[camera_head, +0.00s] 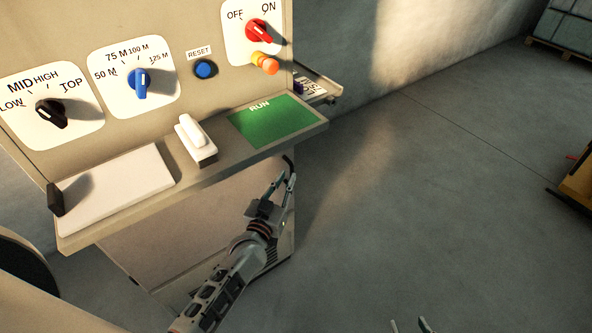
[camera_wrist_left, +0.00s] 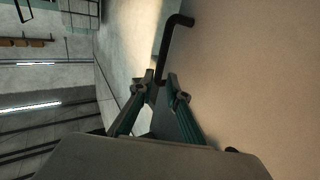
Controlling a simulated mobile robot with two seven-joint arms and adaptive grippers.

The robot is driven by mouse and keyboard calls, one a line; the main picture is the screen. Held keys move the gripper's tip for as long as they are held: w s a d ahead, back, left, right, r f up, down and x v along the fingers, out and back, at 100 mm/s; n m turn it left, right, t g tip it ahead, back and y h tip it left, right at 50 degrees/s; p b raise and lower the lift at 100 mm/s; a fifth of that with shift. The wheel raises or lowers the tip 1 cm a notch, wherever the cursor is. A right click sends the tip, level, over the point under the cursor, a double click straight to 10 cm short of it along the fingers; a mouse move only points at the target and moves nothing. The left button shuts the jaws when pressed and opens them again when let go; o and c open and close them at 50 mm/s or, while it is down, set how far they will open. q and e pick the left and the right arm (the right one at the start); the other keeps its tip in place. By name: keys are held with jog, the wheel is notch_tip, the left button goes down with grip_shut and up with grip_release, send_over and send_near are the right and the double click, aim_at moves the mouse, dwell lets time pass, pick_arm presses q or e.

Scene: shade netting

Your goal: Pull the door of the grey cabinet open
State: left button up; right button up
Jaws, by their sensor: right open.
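The grey cabinet (camera_head: 190,222) stands at the left of the head view, its lower front below the control shelf. In the left wrist view its beige face (camera_wrist_left: 250,80) fills the right side. A black bar handle (camera_wrist_left: 176,40) stands out from this face. My left gripper (camera_head: 291,176) is at the cabinet's right front edge, below the shelf. In the left wrist view the fingertips (camera_wrist_left: 161,84) are close together around the handle's lower end; the contact itself is partly hidden. My right gripper (camera_head: 409,325) shows only its open fingertips at the bottom edge, away from the cabinet.
The shelf (camera_head: 230,160) juts out above my left gripper, with a white switch (camera_head: 195,139) and a green RUN plate (camera_head: 272,120). Knobs line the panel above. Floor (camera_head: 430,190) right of the cabinet is clear. A yellow object (camera_head: 579,180) stands at the far right.

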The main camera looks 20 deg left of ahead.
aim_at(291, 171)
pick_arm(q)
jog(key=w, duration=0.5)
jog(key=shift+d, duration=0.25)
jog(key=shift+s, duration=0.1)
grip_shut()
